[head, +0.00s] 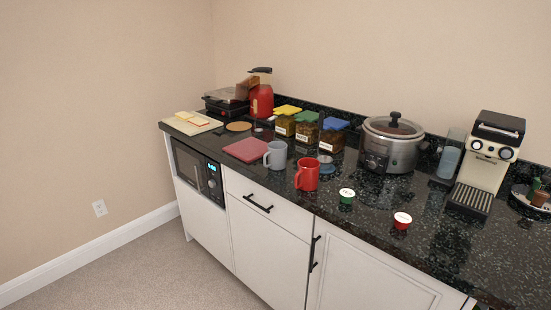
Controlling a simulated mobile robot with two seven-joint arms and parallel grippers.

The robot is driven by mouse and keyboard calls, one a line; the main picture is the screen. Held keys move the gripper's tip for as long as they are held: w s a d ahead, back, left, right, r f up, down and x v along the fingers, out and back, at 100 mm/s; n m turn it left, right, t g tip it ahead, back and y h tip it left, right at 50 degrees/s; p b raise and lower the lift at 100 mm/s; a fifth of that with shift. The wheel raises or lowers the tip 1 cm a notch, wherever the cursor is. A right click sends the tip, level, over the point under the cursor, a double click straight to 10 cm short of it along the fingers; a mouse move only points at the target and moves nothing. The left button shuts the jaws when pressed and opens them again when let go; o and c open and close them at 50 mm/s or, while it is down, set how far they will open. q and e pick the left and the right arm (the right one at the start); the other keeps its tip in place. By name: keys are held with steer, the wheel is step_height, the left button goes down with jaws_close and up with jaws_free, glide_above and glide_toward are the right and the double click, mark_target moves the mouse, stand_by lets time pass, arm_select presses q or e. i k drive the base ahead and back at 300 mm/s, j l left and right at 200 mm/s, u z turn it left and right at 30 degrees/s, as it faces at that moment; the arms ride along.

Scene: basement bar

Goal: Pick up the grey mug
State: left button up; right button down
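The grey mug (277,155) stands upright on the dark speckled counter (370,225), near its front edge. Its handle points to the left. A red mug (307,175) stands just to its right and a little nearer the front. A dark red mat (245,150) lies to the left of the grey mug. Neither of my grippers shows in the head view.
Jars with yellow, green and blue lids (333,134) stand behind the mugs. A slow cooker (391,143), a coffee machine (488,162) and a red kettle (261,98) stand along the back. Green (347,196) and red (402,220) capsules lie at right. The floor in front is clear.

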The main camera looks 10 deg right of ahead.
mark_target(277, 153)
steer(key=i+j+z, duration=0.15)
steer(key=z, duration=1.05)
steer(key=i+j+z, duration=0.1)
steer(key=j+z, duration=0.25)
steer(key=j, duration=0.15)
steer(key=i+j+z, duration=0.1)
steer(key=j+z, duration=0.3)
